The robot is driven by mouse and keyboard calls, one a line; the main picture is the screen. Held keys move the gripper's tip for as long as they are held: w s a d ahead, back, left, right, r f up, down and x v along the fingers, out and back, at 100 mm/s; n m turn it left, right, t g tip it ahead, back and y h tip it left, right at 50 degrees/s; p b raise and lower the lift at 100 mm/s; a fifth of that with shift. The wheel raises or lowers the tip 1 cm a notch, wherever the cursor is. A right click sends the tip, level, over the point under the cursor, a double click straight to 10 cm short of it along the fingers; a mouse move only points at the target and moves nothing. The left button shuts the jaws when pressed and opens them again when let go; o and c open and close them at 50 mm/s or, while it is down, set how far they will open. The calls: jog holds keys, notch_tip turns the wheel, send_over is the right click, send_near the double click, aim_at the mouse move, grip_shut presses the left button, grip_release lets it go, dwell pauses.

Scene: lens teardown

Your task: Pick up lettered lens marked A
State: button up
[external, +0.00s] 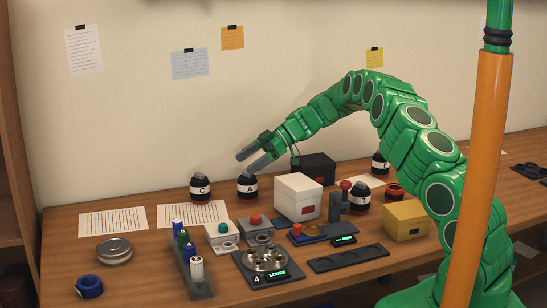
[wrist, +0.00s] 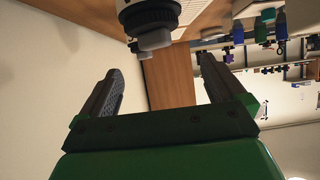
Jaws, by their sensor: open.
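The lens marked A (external: 247,188) is a dark round lens with a white lettered band. It stands upright on the table towards the back wall. My gripper (external: 245,162) is open and empty, its two grey fingers pointing left and down just above the lens in the external view. In the wrist view a black lens with a grey top (wrist: 150,20) shows beyond the open fingertips of my gripper (wrist: 155,72), near the top edge. No letter is readable on it there. It looks apart from both fingers.
Lens C (external: 200,190) stands to the left of A. A white box (external: 298,196) and a black box (external: 316,168) stand to the right. A battery rack (external: 192,262) and a round metal tray (external: 265,260) lie in front. Printed sheets (external: 112,222) cover the table at left.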

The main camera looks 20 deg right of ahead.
aim_at(242, 181)
jog(key=shift+f, duration=1.65)
notch_tip(242, 181, down, 2)
jog(key=shift+f, duration=0.25)
jog(key=shift+x, duration=1.45)
jog(key=shift+r, duration=0.25)
jog(key=c, duration=1.5)
